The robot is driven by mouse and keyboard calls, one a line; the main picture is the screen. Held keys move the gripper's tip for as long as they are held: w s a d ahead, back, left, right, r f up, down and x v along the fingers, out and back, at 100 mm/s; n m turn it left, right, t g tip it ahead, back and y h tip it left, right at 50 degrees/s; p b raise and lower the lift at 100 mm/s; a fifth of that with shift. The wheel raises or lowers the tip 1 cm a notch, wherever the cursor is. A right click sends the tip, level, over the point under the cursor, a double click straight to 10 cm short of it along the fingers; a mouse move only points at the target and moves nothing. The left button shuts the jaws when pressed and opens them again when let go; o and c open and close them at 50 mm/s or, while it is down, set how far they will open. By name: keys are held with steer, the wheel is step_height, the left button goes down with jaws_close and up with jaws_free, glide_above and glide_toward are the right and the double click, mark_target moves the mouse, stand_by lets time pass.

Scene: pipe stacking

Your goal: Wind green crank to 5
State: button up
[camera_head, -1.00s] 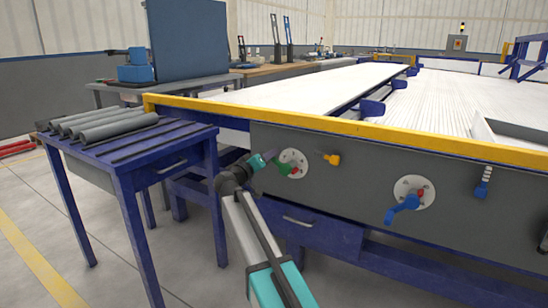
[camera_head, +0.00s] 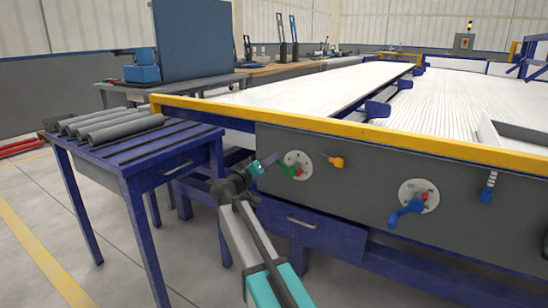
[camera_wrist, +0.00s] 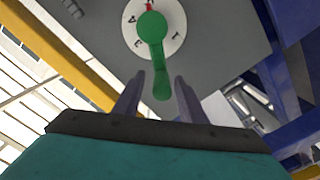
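The green crank (camera_head: 290,170) sits on a white numbered dial (camera_head: 298,157) on the grey side panel of the large table. In the wrist view, the green crank (camera_wrist: 152,28) has its arm hanging down from the hub across the white dial (camera_wrist: 175,45). The figures 1, 3 and 4 show; a red mark lies at the dial's top edge, partly over a figure. My gripper (camera_head: 268,162) is beside the crank. In the wrist view, my gripper (camera_wrist: 161,80) is open, with the crank handle's end between its fingertips and gaps on both sides.
A blue crank (camera_head: 405,211) with its own dial is farther right, with a yellow knob (camera_head: 333,161) and a blue knob (camera_head: 488,187) on the panel. A blue side table (camera_head: 150,153) with several grey pipes (camera_head: 110,127) stands left. A yellow rail (camera_head: 330,124) runs above.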

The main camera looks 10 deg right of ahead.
steer(key=p+v, duration=0.3)
steer(key=v, duration=0.6)
steer(key=shift+s+a, duration=0.25)
steer(key=shift+s, duration=0.05)
steer(key=s+d+f+n+g+y+p, duration=0.1)
steer(key=s+d+f+g+y+p, duration=0.35)
steer(key=f+p, duration=0.85)
steer(key=s+d+f+g+p, duration=0.3)
steer(key=s+f+p, duration=0.15)
steer(key=s, duration=0.25)
steer(key=s+d+f+g+p, duration=0.3)
steer(key=s+f, duration=0.3)
steer(key=s, duration=0.1)
steer(key=s+f+g+y+p, duration=0.35)
steer(key=s+p, duration=0.55)
steer(key=s, duration=0.7)
steer(key=s+a+g+y+p, duration=0.2)
steer(key=s+p, duration=0.2)
steer(key=s, duration=0.5)
steer(key=s+a+r+g+y+p, duration=0.1)
steer(key=s+p, duration=0.4)
steer(key=s, duration=0.5)
steer(key=a+g+y, duration=0.1)
steer(key=a, duration=0.1)
steer(key=shift+a+r+y+p, duration=0.25)
steer(key=shift+y+p, duration=0.05)
